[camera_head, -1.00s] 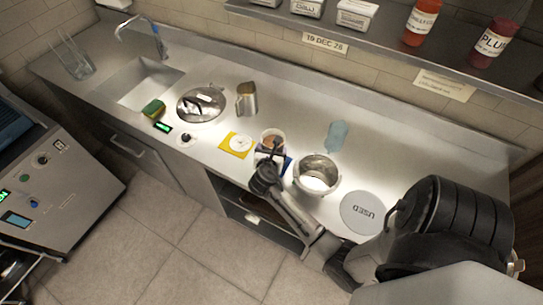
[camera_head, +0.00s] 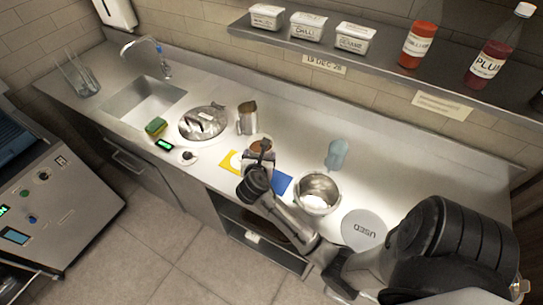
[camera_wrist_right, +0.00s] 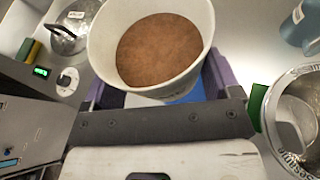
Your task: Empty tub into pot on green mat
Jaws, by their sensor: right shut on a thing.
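A white tub (camera_wrist_right: 98,45) of brown sauce fills the top of the right wrist view, upright. It also shows in the head view (camera_head: 261,140), at the end of my right arm. My right gripper (camera_head: 261,157) is shut on the tub, with purple finger parts on both sides of it in the wrist view. A round steel pot (camera_head: 317,193) stands to the right of the tub; it also shows in the wrist view (camera_wrist_right: 297,112). A strip of green mat (camera_wrist_right: 257,103) shows beside the pot. My left gripper is out of view.
A blue mat (camera_head: 281,184) and a partly covered yellow mat (camera_head: 227,160) lie near the tub. A blue bottle-like item (camera_head: 336,154) stands behind the pot. A grey "USED" disc (camera_head: 363,230) lies to its right. A lidded pan (camera_head: 203,122) and steel jug (camera_head: 247,118) stand left.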

